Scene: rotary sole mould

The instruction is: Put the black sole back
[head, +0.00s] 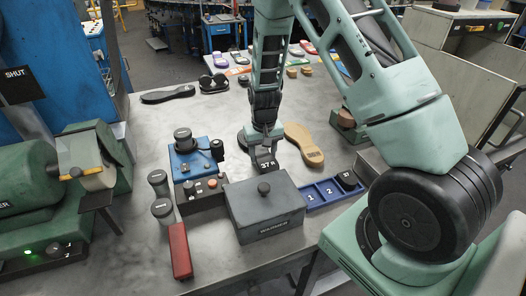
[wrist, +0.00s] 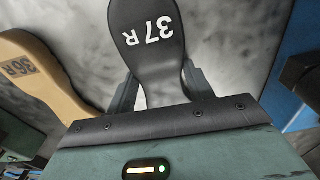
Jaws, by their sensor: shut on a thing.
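The black sole marked 37R (wrist: 148,45) is between the fingers of my gripper (wrist: 160,88), which is shut on it across its narrow middle. In the head view, my gripper (head: 265,158) points down over the table's middle. The sole's labelled heel end (head: 267,166) shows just in front of it, and its other end is partly hidden behind my wrist. I cannot tell whether the sole touches the table. A tan sole (head: 304,143) lies beside it on the right; it also shows in the wrist view (wrist: 38,75), marked 36R.
A grey lidded box marked WARMER (head: 265,212) stands close in front of my gripper. A blue numbered tray (head: 322,197) is to its right, and a blue device (head: 184,165) to its left. Another black sole (head: 168,94) and several coloured soles lie at the back.

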